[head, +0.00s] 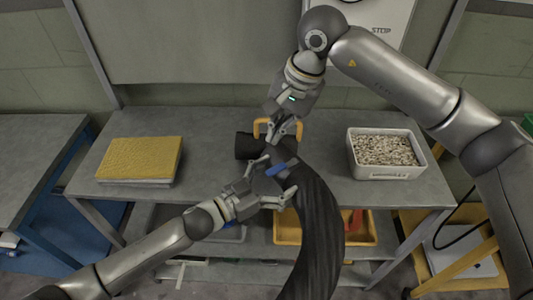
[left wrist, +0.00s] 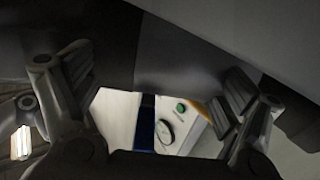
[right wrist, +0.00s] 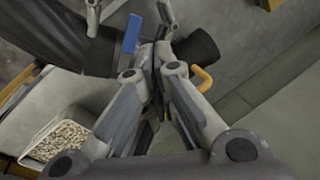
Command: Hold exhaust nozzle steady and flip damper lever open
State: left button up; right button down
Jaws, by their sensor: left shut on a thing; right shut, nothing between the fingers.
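The exhaust nozzle (head: 245,146) is the dark tube end on the table, with a thick black hose (head: 318,215) running from it over the front edge. A yellow handle (head: 264,126) is behind the nozzle.
A yellow-topped block (head: 140,158) lies at the table's left. A white bin of pale pellets (head: 387,172) stands at the right. A yellow tray (head: 288,228) is on the shelf below. A white panel with a gauge (left wrist: 180,128) shows in the left wrist view.

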aim_at(281, 168)
jog(key=a+n, duration=0.1)
jog(key=n, duration=0.3)
jog(key=a+n+t, duration=0.1)
jog(key=n, duration=0.2)
jog(key=w+a+n, duration=0.1)
jog(key=n, duration=0.3)
jog(key=shift+r+n+t+h, duration=0.3)
jog(key=shift+t+h, duration=0.1)
jog(key=shift+w+f, duration=0.1)
jog(key=shift+f, duration=0.05)
notch_tip(281, 168, down, 9)
jog(key=shift+s+d, duration=0.25)
jog(key=shift+s, duration=0.05)
